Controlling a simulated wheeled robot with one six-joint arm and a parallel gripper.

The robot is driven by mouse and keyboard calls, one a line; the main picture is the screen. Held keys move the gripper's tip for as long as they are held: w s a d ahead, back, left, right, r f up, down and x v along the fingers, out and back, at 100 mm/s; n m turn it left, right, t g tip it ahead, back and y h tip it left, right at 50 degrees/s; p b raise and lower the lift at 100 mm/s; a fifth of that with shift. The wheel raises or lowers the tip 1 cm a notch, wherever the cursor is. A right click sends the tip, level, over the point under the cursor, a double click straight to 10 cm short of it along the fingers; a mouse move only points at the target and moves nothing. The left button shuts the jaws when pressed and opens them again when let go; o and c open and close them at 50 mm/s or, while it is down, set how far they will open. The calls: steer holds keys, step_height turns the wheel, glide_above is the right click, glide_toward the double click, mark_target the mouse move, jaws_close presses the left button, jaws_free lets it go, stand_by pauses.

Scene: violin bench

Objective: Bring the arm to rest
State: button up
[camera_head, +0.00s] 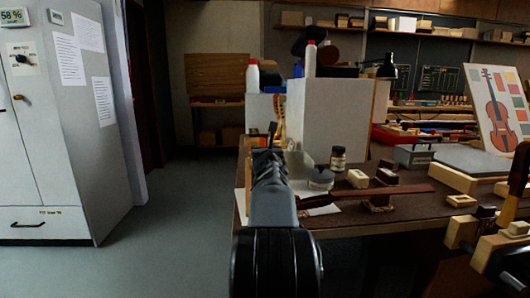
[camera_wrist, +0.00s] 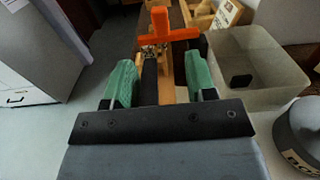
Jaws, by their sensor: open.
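My arm reaches forward over the left end of the workbench (camera_head: 400,213) in the head view. My gripper (camera_wrist: 160,80) shows in the wrist view with its two green fingers apart. Nothing is held between them. An orange cross-shaped handle (camera_wrist: 160,30) lies beyond the fingertips, above a wooden piece and dark bars. In the head view the fingers are small and mostly hidden by my own wrist.
A clear-walled bin (camera_wrist: 255,60) stands right of my gripper, with a grey round container (camera_wrist: 300,135) nearer. A white box (camera_head: 328,110), small jar (camera_head: 338,157) and wooden blocks crowd the bench. A grey cabinet (camera_head: 60,130) stands left. Floor between is open.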

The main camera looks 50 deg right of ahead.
stand_by(0.3)
steer(key=w+a+r+m+g+y+p, duration=0.1)
steer(key=a+r+m+y+p, duration=0.45)
steer(key=a+p, duration=0.7)
steer(key=w+a+r+m+g+y+p, duration=0.1)
steer(key=a+r+m+g+y+p, duration=0.1)
steer(key=a+r+m+p, duration=0.65)
steer(key=s+a+m+g+y+p, duration=0.1)
steer(key=s+a+m+y+p, duration=0.1)
steer(key=s+a+m+p, duration=0.2)
steer(key=s+a+r+m+g+y+p, duration=0.1)
steer(key=s+a+m+p, duration=0.3)
steer(key=a+p, duration=0.6)
steer(key=s+a+r+m+g+y+p, duration=0.1)
steer(key=s+a+m+g+y+p, duration=0.1)
steer(key=s+a+p, duration=0.5)
steer(key=a+m+g, duration=0.1)
steer(key=a+m, duration=0.1)
steer(key=a, duration=0.2)
steer(key=shift+a+r+m+y, duration=0.15)
steer(key=shift+a+m+y, duration=0.15)
steer(key=shift+a+y, duration=0.05)
steer(key=shift+s, duration=0.1)
